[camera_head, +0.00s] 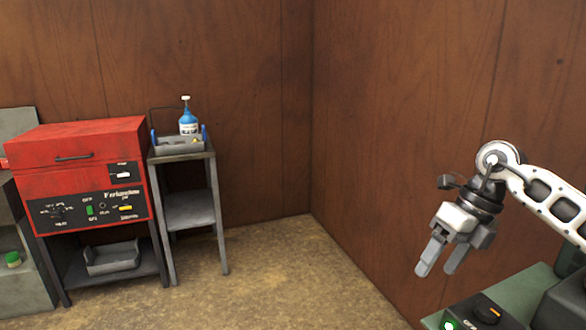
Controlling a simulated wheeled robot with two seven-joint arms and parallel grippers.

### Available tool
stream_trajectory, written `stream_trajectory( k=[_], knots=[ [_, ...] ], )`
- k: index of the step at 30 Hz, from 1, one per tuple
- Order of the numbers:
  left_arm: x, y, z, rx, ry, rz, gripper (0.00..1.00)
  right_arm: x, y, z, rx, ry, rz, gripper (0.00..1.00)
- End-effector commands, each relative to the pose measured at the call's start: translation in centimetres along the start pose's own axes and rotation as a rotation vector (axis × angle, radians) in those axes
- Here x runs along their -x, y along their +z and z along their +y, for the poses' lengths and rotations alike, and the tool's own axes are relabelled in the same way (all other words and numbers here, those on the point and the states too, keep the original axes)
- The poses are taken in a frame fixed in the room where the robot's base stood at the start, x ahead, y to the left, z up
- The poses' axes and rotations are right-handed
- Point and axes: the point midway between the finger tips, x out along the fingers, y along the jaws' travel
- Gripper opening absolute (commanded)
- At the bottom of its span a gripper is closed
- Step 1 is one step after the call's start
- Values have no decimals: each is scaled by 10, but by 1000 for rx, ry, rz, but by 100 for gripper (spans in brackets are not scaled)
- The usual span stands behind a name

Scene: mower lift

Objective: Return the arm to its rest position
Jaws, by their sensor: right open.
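My right arm (548,203) comes in from the right edge, white with dark joints. It is bent at the wrist, with its gripper (438,267) pointing down and to the left. The two grey fingers are apart with nothing between them. The gripper hangs in front of the right wooden wall, above and left of a green surface at the lower right. My left gripper does not show.
A red machine (85,170) stands at the left on a dark stand. Beside it, a narrow grey shelf stand (192,211) carries a grey tray (178,147) and a blue spray bottle (188,122). A dark box (484,314) with an orange knob is at lower right. The middle floor (300,272) is clear.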

Motion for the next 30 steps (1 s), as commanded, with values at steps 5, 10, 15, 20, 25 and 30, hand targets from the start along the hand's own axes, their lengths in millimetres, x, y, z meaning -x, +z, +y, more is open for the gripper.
stream_trajectory(
  k=[5, 10, 15, 20, 25, 30],
  knots=[
    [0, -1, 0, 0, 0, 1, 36, -76, 11, 91, 66, 385, -88, 65],
    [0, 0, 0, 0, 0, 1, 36, -113, 10, 185, -47, 850, -214, 65],
    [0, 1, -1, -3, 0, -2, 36, -116, 10, 233, -376, 1272, -349, 65],
    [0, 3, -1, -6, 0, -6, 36, -124, 10, 223, -858, 1548, -459, 65],
    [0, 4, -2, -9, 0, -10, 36, -166, -14, 174, -1503, 1648, -530, 65],
    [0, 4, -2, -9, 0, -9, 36, -234, -78, 130, -2160, 1535, -519, 65]
  ],
)
